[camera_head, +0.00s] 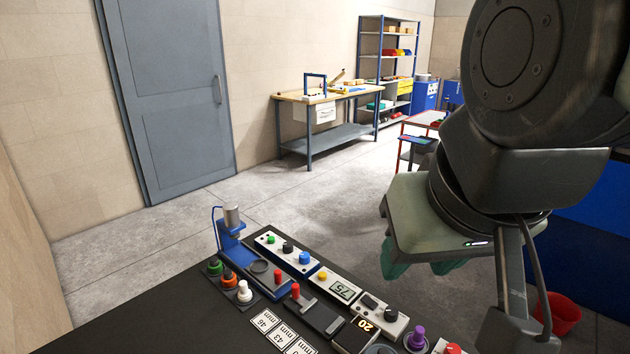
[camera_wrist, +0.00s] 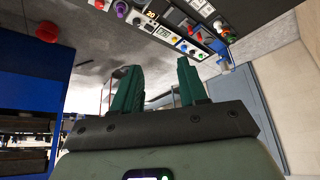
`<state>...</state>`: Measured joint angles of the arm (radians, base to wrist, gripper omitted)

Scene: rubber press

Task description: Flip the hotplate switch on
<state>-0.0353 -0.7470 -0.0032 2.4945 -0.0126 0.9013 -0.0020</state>
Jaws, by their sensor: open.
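My gripper (camera_head: 424,266) hangs above and beyond the far right edge of the black table, apart from everything on it. In the wrist view its two green fingers (camera_wrist: 160,80) are spread with nothing between them. A grey control box (camera_head: 382,318) with a small dark switch (camera_head: 370,301) and a black knob (camera_head: 391,314) stands on the table; it may be the hotplate control, but no label is readable. The switch's position is too small to tell. A dark round disc (camera_head: 380,350), possibly the hotplate, is cut off by the lower edge.
The black table (camera_head: 185,318) also bears a blue press stand (camera_head: 232,238), a button panel (camera_head: 286,252), a "75" display (camera_head: 343,289), a "20" display (camera_head: 360,328), a purple knob (camera_head: 417,337) and number cards (camera_head: 266,320). A red bucket (camera_head: 562,313) stands on the floor at right.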

